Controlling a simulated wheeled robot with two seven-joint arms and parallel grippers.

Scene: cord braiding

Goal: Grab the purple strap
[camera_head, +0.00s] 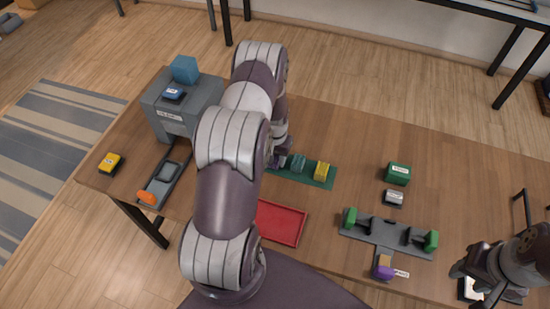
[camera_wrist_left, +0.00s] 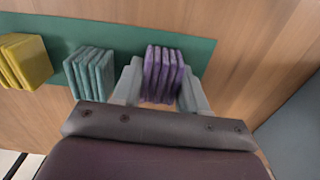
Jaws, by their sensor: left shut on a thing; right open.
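The purple strap (camera_wrist_left: 163,72) shows in the left wrist view as a folded, ribbed bundle at the end of a green mat (camera_wrist_left: 205,50). My left gripper (camera_wrist_left: 160,88) is shut on it, with one pale finger on each side. In the head view my left arm hides most of this strap, and the left gripper (camera_head: 277,158) shows only in part beside the mat. My right gripper (camera_head: 478,286) is open at the lower right, over the table's near edge.
A teal strap bundle (camera_head: 298,162) and a yellow one (camera_head: 322,171) stand on the same mat. A red tray (camera_head: 282,222) lies nearer. A grey fixture with green blocks (camera_head: 390,232) is to the right. A grey machine (camera_head: 178,106) stands at the left.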

